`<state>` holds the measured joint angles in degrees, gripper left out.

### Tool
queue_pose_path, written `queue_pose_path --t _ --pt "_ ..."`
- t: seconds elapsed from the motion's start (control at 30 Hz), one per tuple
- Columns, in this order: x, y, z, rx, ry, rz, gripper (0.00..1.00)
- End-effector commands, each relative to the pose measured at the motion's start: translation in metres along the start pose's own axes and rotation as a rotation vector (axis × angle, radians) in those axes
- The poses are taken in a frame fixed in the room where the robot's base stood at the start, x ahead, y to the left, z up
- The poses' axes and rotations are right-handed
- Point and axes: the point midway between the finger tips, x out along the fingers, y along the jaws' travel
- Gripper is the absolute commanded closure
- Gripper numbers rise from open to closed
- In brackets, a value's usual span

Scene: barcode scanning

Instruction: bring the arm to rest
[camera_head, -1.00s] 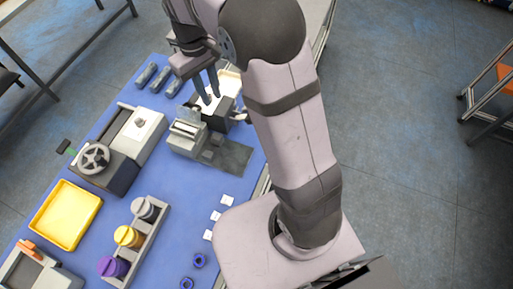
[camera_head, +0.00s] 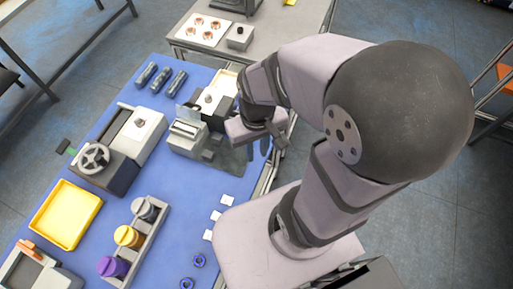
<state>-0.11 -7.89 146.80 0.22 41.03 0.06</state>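My gripper (camera_head: 258,148) is folded back close to my base, over the right edge of the blue mat (camera_head: 190,215). It points downward beside a small grey machine (camera_head: 187,138), to its right. Its fingertips are small and partly hidden by the gripper body, so I cannot tell whether they are apart or together. I see nothing clearly held in it.
A yellow tray (camera_head: 66,214) and a rack with colored spools (camera_head: 128,236) stand on the left. A handwheel machine (camera_head: 94,158) is behind them. Dark cylinders (camera_head: 146,74) lie at the back. A second table (camera_head: 290,30) stands beyond. Small white squares (camera_head: 227,201) lie near my base.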

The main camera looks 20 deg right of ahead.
Motion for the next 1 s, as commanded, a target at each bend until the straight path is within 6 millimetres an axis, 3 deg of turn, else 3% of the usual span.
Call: queue_pose_path --t 0.13,0.27,0.7,1.0 --pt "0.0 0.0 0.0 -0.008 -0.001 0.002 0.79" --pt "0.015 0.001 0.0 -0.01 -0.001 0.003 0.79" --pt "0.094 0.002 0.0 -0.009 -0.001 0.004 0.79" --pt "0.097 0.002 0.0 -0.008 -0.001 0.004 0.79"
